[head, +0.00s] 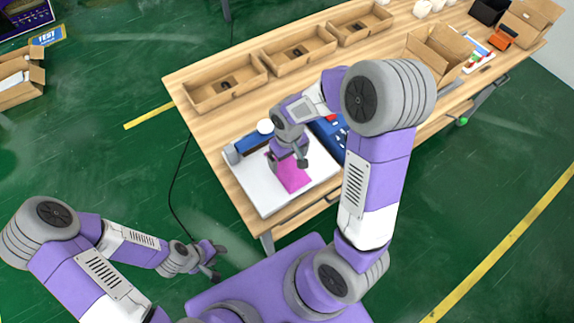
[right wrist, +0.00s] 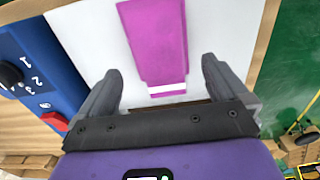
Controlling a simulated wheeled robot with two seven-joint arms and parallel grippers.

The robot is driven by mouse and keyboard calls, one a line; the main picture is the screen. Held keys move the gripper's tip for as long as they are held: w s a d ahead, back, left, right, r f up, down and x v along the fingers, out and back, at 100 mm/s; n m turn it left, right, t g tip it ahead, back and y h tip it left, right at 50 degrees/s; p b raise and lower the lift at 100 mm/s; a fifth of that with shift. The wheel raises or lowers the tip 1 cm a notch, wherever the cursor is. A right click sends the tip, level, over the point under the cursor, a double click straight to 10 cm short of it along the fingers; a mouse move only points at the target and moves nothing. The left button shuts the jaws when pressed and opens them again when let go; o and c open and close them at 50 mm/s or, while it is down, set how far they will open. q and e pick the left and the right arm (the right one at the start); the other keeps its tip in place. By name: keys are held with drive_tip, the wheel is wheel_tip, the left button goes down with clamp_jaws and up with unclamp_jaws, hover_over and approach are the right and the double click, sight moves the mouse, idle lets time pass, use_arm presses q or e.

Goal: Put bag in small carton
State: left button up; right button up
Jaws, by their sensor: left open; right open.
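The bag is a flat magenta shape (head: 293,178) on the white surface near the table's front left corner. In the right wrist view the magenta bag (right wrist: 155,40) lies ahead, between the fingers' lines. My right gripper (head: 288,162) is over the bag, open and empty; its fingers (right wrist: 157,85) stand either side of the bag's near end. I cannot tell whether they touch it. My left gripper (head: 215,264) is open and empty, off the table at the lower left. Open small cartons (head: 224,88), (head: 299,52), (head: 360,24) stand along the back edge.
A blue panel (right wrist: 35,65) with a red button lies beside the white surface. A larger open carton (head: 438,52) stands farther right on the wooden table (head: 205,130). A black box (head: 488,11) and another carton (head: 530,22) are at the far right.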

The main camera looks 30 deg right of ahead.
sight(289, 167)
drive_tip(key=f, duration=0.2)
drive_tip(key=f+b, duration=0.1)
drive_tip(key=f, duration=0.2)
drive_tip(key=shift+s+d+f, duration=0.1)
drive_tip(key=shift+s, duration=0.1)
drive_tip(key=shift+c, duration=0.5)
drive_tip(key=c, duration=1)
drive_tip(key=shift+o, duration=0.2)
